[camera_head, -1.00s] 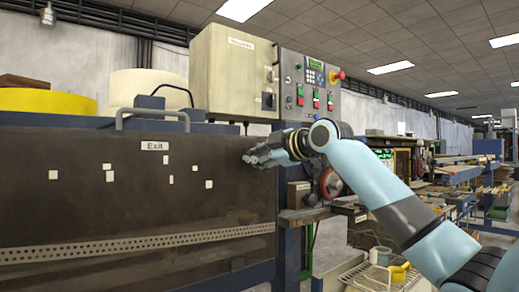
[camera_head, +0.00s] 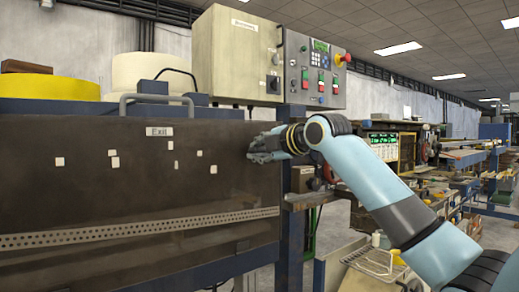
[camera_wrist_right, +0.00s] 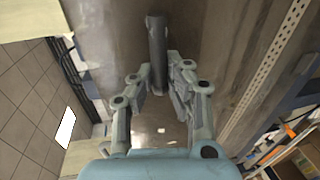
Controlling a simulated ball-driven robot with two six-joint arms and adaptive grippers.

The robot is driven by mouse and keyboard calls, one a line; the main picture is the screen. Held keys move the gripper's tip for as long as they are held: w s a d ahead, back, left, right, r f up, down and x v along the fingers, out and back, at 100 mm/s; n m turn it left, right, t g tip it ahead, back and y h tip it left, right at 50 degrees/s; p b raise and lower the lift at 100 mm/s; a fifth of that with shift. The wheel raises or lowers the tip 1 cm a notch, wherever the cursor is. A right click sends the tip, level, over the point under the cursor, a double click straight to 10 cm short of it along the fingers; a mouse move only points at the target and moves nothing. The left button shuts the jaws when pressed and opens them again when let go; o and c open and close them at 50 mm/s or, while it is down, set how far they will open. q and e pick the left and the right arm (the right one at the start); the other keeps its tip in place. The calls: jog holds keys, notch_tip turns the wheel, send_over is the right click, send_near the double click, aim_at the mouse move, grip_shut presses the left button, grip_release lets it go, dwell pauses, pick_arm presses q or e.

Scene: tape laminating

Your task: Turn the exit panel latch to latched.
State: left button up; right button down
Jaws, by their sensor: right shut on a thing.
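The exit panel (camera_head: 90,190) is a large dark brown board with a small white "Exit" label (camera_head: 159,131). My right gripper (camera_head: 258,148) is at the panel's right edge, a little right of and below the label. In the right wrist view, a dark grey bar, the latch (camera_wrist_right: 157,40), runs up the picture against the brown panel. The fingers of my right gripper (camera_wrist_right: 160,85) are shut on its lower end. In the head view the gripper hides the latch, so its angle to the panel cannot be read there. My left gripper is not in view.
A grey bar handle (camera_head: 157,98) stands on the panel's top edge. A beige electrical box (camera_head: 235,55) and a control box with buttons (camera_head: 315,70) sit above right. A bench with a wire tray (camera_head: 375,262) is at lower right. A perforated strip (camera_head: 140,229) crosses the panel.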

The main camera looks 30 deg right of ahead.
jog(key=shift+f, duration=0.1)
jog(key=c, duration=1.3)
grip_release()
jog(key=shift+v, duration=6)
